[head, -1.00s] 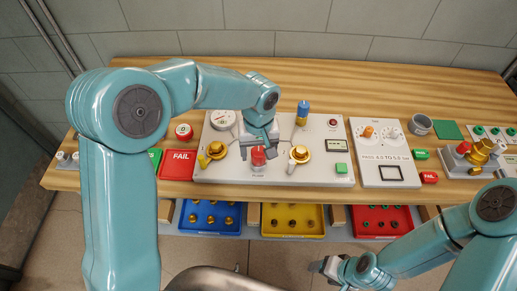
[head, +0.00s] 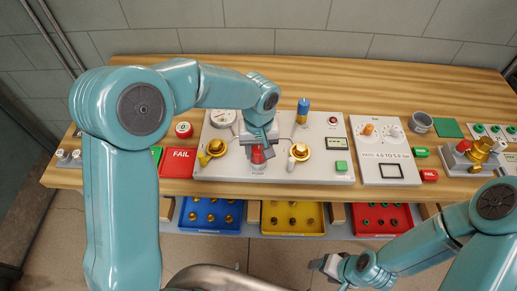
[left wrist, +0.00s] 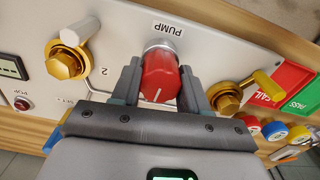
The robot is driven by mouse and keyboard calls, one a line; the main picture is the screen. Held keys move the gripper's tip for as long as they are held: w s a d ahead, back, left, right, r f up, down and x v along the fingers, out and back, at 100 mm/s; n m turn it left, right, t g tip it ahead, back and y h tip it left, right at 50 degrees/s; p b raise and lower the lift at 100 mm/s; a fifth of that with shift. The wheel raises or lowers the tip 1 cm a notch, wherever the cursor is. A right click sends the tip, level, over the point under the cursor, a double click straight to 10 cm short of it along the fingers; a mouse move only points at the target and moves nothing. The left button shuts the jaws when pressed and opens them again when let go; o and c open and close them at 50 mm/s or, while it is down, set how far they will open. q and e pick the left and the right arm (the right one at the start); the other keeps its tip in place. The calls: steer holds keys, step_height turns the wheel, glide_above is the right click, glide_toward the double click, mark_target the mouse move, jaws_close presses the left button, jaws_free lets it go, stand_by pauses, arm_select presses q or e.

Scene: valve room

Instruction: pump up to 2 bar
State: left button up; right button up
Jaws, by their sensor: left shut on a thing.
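My left gripper (head: 258,148) is shut on the red pump knob (head: 257,155) at the front middle of the light panel (head: 225,172). In the left wrist view the fingers (left wrist: 160,85) stand on both sides of the red knob (left wrist: 160,77), which has a white line and sits beside the PUMP label. A round white gauge (head: 222,118) is at the panel's back left; its reading is too small to tell.
A blue-topped part (head: 303,108) stands at the back of the panel. A red FAIL plate (head: 177,162) lies left; a second panel (head: 385,160) lies right. Blue (head: 210,216), yellow (head: 292,218) and red (head: 380,221) trays sit below. The bench's back strip is clear.

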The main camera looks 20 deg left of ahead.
mark_target(260, 148)
arm_select(q)
steer(key=m+b, duration=0.1)
steer(key=m, duration=0.3)
steer(key=shift+w+m, duration=0.1)
steer(key=shift+m, duration=0.3)
steer(key=m, duration=0.6)
steer(key=shift+r, duration=0.15)
steer(key=shift+d, duration=0.1)
steer(key=o, duration=1.1)
steer(key=shift+b, duration=0.3)
steer(key=shift+c, duration=0.2)
step_height(260, 148, up, 16)
steer(key=shift+r, duration=0.15)
